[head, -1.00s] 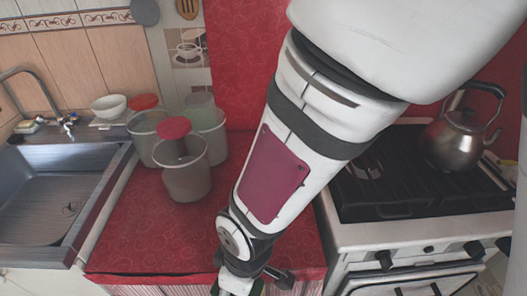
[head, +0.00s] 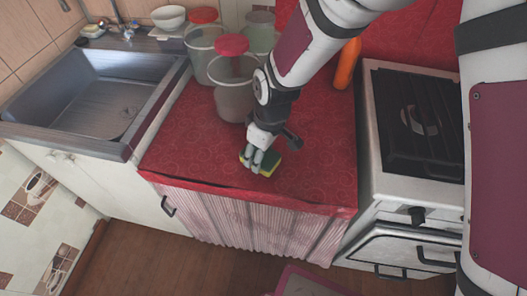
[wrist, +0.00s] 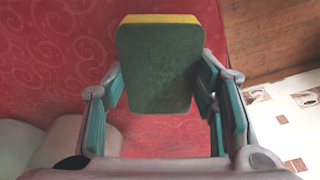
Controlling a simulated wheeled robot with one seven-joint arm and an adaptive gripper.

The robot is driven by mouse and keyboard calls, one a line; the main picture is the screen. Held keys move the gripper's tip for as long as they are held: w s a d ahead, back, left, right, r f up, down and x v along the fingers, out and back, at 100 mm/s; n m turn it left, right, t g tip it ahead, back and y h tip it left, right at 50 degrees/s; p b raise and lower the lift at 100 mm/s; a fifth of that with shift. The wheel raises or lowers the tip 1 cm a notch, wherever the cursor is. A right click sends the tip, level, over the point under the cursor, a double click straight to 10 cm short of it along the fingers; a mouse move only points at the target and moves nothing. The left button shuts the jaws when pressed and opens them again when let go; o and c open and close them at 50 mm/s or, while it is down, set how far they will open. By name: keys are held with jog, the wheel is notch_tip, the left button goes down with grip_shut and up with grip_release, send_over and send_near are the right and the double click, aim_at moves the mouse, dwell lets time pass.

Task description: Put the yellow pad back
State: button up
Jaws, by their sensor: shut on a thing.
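The yellow pad (head: 269,168) is a block with a dark green face and a yellow layer. It is at the front part of the red counter (head: 315,165), near its front edge. My gripper (head: 256,164) is shut on the pad and points down there. In the wrist view the pad (wrist: 160,65) sits between the two teal-lined fingers, green face towards the camera, yellow along its far edge. I cannot tell whether the pad touches the counter.
Clear containers with red lids (head: 235,90) stand just behind my gripper. An orange bottle (head: 347,64) is at the back right. The metal sink (head: 95,100) is left, with a small sponge-like item (head: 92,30) on its back rim; the stove (head: 415,130) is right.

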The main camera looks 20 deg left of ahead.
aim_at(267, 158)
jog(key=shift+f, duration=1.2)
jog(key=shift+f, duration=0.15)
jog(key=o, duration=1.3)
jog(key=r, duration=0.4)
jog(key=d+r, duration=0.1)
jog(key=r, duration=0.7)
jog(key=shift+s+d+r+p, duration=0.2)
jog(key=shift+d+p, duration=0.1)
jog(key=shift+d, duration=0.1)
